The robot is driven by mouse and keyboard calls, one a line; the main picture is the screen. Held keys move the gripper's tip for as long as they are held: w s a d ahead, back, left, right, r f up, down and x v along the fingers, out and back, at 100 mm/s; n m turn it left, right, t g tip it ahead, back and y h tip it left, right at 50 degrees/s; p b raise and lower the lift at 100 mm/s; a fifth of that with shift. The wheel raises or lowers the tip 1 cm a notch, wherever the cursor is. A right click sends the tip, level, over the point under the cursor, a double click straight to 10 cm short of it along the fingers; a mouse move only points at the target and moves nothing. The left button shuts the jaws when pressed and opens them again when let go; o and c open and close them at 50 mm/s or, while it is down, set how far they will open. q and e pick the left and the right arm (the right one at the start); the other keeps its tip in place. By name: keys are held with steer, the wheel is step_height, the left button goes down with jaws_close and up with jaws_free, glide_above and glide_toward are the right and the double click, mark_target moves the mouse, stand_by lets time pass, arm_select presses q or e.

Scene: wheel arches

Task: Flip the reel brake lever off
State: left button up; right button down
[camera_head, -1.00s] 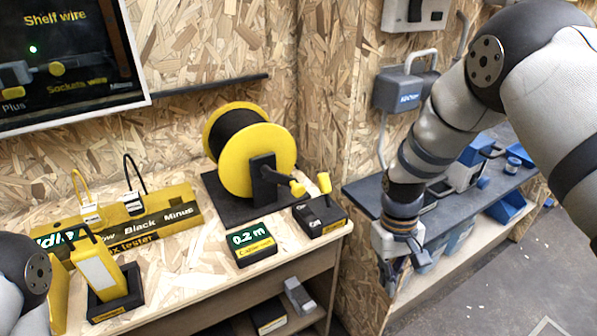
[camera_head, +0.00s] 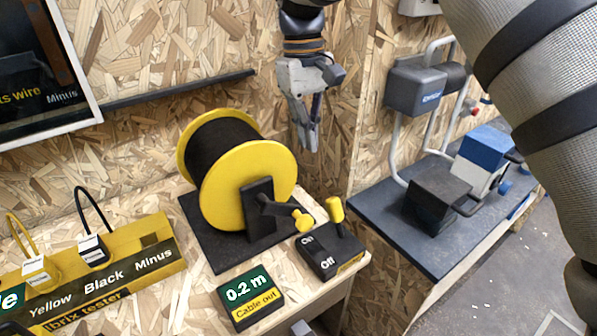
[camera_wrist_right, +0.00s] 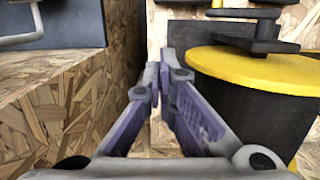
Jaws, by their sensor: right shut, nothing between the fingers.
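The reel brake lever is a yellow-tipped handle (camera_head: 335,209) on a black box (camera_head: 329,255) marked "On" and "Off", at the bench's front right corner. The lever stands up from the box, nearer the "On" label. The yellow reel (camera_head: 248,186) with black wire stands just behind and left of it. My right gripper (camera_head: 309,145) points down above and behind the lever box, clear of it, with its fingers together and empty. In the right wrist view the fingers (camera_wrist_right: 157,70) show beside the reel (camera_wrist_right: 262,70); I do not make out the lever there. My left gripper is out of view.
A black display box (camera_head: 251,296) reading "0.2 m" sits left of the lever box. A wooden wall edge stands right behind the lever, with a dark shelf (camera_head: 440,250) beyond.

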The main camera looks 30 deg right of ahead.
mark_target(337, 218)
stand_by(0.4)
steer(key=f, duration=0.3)
steer(key=s+f, duration=0.1)
steer(key=f, duration=0.5)
steer(key=shift+s+f, duration=0.2)
steer(key=shift+f, duration=0.15)
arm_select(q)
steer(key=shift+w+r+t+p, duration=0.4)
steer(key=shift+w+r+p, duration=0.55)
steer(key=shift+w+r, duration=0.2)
arm_select(e)
steer(key=s, duration=0.1)
steer(key=s+r, duration=0.1)
steer(key=s, duration=0.1)
steer(key=shift+s+d+r, duration=0.15)
steer(key=shift+s+r, duration=0.1)
steer(key=shift+r, duration=0.1)
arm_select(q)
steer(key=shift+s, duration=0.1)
